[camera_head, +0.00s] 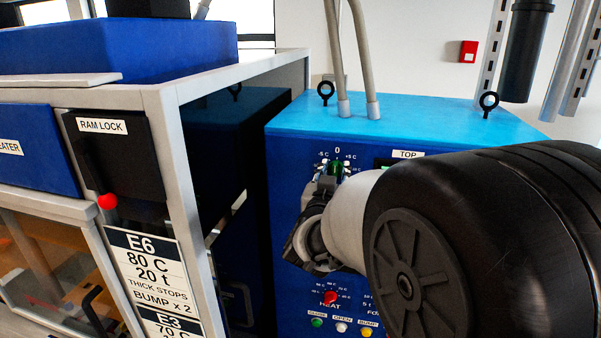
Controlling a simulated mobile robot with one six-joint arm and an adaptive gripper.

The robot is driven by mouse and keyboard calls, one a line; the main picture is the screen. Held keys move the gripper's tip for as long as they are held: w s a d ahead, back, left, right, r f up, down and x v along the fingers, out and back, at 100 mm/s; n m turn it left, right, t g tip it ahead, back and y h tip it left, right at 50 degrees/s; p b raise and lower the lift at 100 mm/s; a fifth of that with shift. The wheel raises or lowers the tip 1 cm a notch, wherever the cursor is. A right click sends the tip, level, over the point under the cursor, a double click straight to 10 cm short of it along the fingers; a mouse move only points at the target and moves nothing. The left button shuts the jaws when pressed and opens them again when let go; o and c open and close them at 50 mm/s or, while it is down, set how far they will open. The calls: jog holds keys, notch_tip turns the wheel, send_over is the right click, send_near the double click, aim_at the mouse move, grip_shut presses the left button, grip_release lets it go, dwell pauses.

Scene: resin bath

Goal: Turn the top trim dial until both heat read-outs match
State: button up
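The top trim dial (336,168) is a small green knob under a "-5 C, 0, +5 C" scale on the front of the blue control box (285,215). My gripper (335,172) is at the dial, with its fingertips on either side of it. Whether the fingers touch the dial or are closed on it cannot be told. A "TOP" label (408,154) sits right of the dial. Only a sliver of a dark display with a green edge (382,163) shows below it. My arm covers the rest, so no read-out value is legible.
Below my gripper are a red HEAT knob (330,298) and green, white and yellow buttons (342,327). A grey-framed press (185,190) stands at left with a red-tipped RAM LOCK lever (107,201). Hoses (358,60) and eyebolts (326,92) rise from the box top.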

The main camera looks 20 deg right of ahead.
grip_shut()
dwell(0.3)
jog(key=shift+n, duration=0.3)
jog(key=n+p, duration=0.1)
jog(key=n, duration=0.2)
jog(key=shift+a+n, duration=0.1)
jog(key=shift+n, duration=0.2)
jog(key=shift+n+p, duration=0.75)
jog(key=shift+n, duration=1.45)
grip_release()
